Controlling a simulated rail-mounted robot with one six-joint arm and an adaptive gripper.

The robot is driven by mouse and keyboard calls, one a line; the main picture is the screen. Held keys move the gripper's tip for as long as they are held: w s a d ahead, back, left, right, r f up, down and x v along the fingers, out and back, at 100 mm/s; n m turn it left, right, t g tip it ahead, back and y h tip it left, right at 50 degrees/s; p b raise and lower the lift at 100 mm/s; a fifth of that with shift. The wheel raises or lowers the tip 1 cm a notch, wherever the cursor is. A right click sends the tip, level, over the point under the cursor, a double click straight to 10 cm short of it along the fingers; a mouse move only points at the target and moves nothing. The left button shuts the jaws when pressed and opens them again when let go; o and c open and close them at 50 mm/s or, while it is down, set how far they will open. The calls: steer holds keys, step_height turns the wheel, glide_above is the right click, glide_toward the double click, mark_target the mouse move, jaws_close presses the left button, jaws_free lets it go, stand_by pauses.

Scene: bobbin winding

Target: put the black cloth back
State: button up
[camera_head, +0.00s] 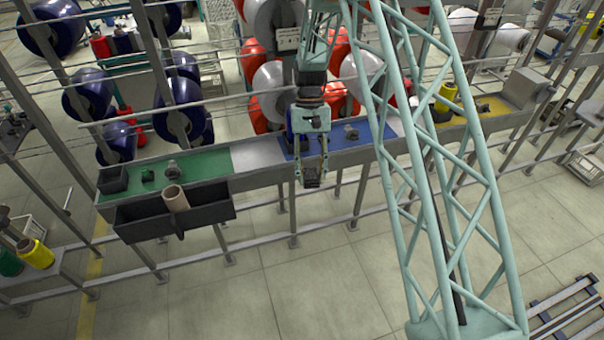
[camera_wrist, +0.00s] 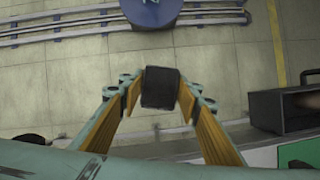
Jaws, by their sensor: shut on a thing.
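My gripper (camera_head: 311,172) is shut on a small black block-like thing, which I take to be the black cloth (camera_head: 312,178). It hangs in front of the bench edge, by the blue mat (camera_head: 374,130). In the wrist view, the black cloth (camera_wrist: 160,87) sits between the fingertips of my gripper (camera_wrist: 160,98), with the floor below. A small open black box (camera_head: 113,180) stands at the left end of the bench. The green mat (camera_head: 207,161) beside it carries a small dark piece (camera_head: 148,175) and a grey fitting (camera_head: 173,169).
A black trough (camera_head: 210,211) hangs on the bench front and holds a brown tube (camera_head: 176,198). A grey fitting (camera_head: 351,132) stands on the blue mat. A yellow bobbin (camera_head: 447,94) stands farther right. Threads and rails run behind the bench; open floor lies in front.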

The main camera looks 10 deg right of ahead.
step_height(320, 180, down, 15)
steer(key=s+d+n+b, duration=0.1)
steer(key=d+b, duration=0.1)
steer(key=b, duration=1.3)
steer(key=shift+n+h, duration=0.3)
steer(key=shift+s+f, duration=0.1)
steer(key=shift+d, duration=0.2)
